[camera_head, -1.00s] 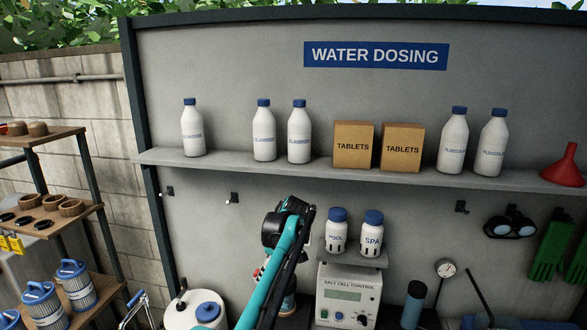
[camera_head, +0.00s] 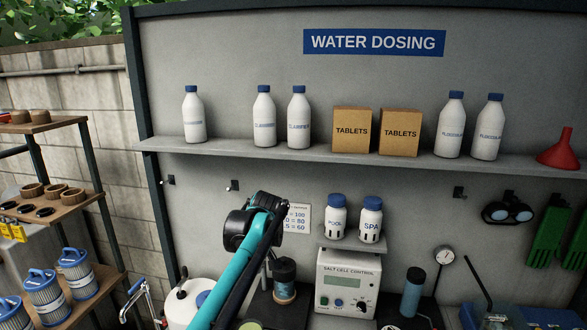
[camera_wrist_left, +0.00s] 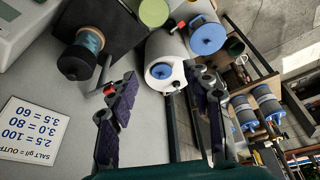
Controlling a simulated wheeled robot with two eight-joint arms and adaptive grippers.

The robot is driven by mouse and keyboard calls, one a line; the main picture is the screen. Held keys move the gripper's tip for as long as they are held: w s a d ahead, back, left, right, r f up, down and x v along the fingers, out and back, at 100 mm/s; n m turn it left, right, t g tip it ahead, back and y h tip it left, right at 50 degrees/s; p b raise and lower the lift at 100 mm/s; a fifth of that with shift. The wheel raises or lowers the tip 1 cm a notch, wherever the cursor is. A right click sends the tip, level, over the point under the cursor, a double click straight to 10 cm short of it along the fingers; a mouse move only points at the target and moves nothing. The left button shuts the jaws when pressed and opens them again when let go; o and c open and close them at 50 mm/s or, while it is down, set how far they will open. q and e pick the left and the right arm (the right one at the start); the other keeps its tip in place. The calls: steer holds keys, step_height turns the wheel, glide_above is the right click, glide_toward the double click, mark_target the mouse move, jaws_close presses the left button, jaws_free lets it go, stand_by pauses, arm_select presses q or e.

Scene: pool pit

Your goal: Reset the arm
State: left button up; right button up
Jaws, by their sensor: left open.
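My left arm (camera_head: 240,265), teal and black, rises from the bottom of the head view to left of the salt cell control box. Its fingers cannot be made out there. In the left wrist view my left gripper (camera_wrist_left: 158,105) shows two dark-padded fingers spread wide apart, with nothing between them. My right gripper is not in view.
A shelf (camera_head: 330,154) holds white bottles, two tablets boxes and a red funnel. A rack (camera_head: 75,210) with filter cartridges stands at left.

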arm_select(q)
steer(key=s+a+f+m+t+h+b, duration=0.1)
steer(key=s+a+f+m+b, duration=0.1)
steer(key=s+f, duration=0.5)
steer(key=s+a+f+m+t+h+b, duration=0.1)
steer(key=s+f+m+b, duration=0.4)
steer(key=s, duration=0.9)
steer(key=s+a+f+m+t+h+b, duration=0.1)
steer(key=s+a+f+m+t+b, duration=0.1)
steer(key=s+f, duration=0.7)
steer(key=shift+s+a+f+m+b, duration=0.3)
steer(key=shift+s+m+b, duration=0.5)
steer(key=shift+b, duration=0.45)
